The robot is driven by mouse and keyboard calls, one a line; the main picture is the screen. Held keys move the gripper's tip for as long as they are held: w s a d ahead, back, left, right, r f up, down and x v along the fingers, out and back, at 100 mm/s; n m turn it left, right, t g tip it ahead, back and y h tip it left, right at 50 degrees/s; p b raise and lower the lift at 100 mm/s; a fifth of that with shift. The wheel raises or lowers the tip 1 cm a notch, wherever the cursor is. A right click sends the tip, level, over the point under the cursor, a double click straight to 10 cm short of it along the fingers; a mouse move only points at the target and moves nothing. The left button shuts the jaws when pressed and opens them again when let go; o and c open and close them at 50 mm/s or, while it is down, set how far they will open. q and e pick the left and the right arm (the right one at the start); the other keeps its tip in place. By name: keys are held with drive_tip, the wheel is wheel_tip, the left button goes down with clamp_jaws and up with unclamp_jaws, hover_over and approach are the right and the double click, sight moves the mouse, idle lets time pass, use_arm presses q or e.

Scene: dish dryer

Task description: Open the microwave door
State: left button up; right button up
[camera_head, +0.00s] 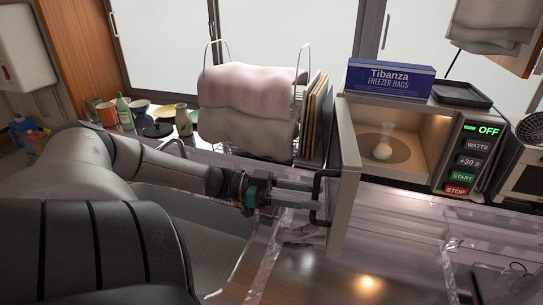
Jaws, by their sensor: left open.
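The microwave (455,125) stands at the right on the counter, with its lit cavity in view. Its door (345,190) is swung wide open toward me on the left side of the cavity. The dark door handle (321,174) is on the door's left-facing side. My left gripper (312,196) reaches in from the left, with its open fingers at the handle. I cannot tell whether the fingers touch it. My right gripper is not in view.
A blue freezer bag box (390,80) and a dark tray (462,94) lie on top of the microwave. A rack with cloths (250,95) and boards (318,115) stands left of the door. The sink (205,245) lies below my left arm.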

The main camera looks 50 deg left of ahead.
use_arm(q)
drive_tip(key=p+v, duration=0.1)
drive_tip(key=v, duration=1.2)
drive_tip(key=shift+s+a+p, duration=0.2)
drive_tip(key=shift+a+p, duration=0.1)
drive_tip(key=shift+p, duration=0.05)
